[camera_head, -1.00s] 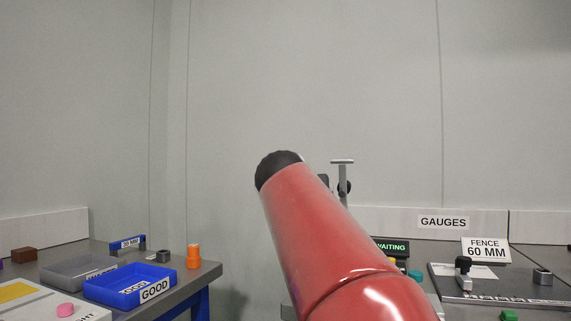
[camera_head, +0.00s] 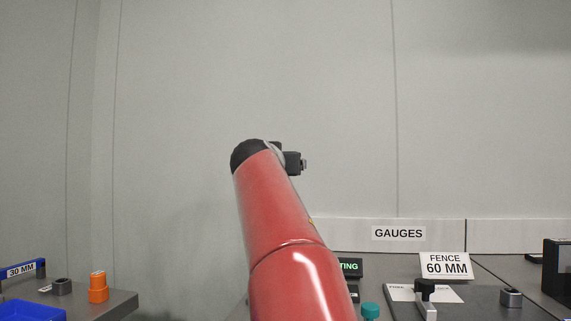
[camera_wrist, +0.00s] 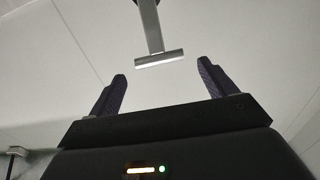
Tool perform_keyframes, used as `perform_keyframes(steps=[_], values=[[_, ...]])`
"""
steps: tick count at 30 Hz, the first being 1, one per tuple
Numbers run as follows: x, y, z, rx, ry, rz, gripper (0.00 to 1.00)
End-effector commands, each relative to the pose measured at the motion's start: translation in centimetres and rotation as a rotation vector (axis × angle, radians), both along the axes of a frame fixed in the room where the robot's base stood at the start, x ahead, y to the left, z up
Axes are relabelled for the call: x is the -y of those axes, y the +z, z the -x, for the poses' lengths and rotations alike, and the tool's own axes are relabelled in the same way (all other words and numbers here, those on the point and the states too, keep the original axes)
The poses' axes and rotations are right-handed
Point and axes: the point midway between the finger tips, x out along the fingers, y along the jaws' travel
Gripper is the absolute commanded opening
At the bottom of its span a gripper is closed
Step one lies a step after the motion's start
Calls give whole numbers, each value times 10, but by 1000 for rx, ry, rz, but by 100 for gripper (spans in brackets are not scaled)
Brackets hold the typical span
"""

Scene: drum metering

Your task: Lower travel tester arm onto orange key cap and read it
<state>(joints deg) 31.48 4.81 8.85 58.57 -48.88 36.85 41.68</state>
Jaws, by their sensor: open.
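In the wrist view my gripper (camera_wrist: 162,82) is open, with its two dark fingers spread and nothing between them. A grey T-shaped bar (camera_wrist: 158,60), which looks like the tester's arm handle, stands just beyond the fingertips, roughly centred; I see no contact. In the head view my red arm hides the tester's body. The orange key cap under the tester cannot be seen. An orange stepped piece (camera_head: 97,288) stands on the left bench; I cannot tell whether it is a key cap.
The right bench holds a teal knob (camera_head: 370,311), a black-topped clamp (camera_head: 425,297), a "FENCE 60 MM" sign (camera_head: 445,266) and a small metal block (camera_head: 511,298). The left bench holds a blue tray (camera_head: 32,311). A gap separates the benches.

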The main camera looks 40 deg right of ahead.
Motion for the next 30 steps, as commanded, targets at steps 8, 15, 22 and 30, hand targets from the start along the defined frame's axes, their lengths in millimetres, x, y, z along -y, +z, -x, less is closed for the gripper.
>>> perform_keyframes(steps=[8, 15, 22, 30], values=[[33, 2, -28, -1, -1, -2, 84], [41, 0, -35, -1, 0, -1, 84], [41, 0, -35, -1, 0, -1, 77], [41, 0, -35, -1, 0, -1, 42]])
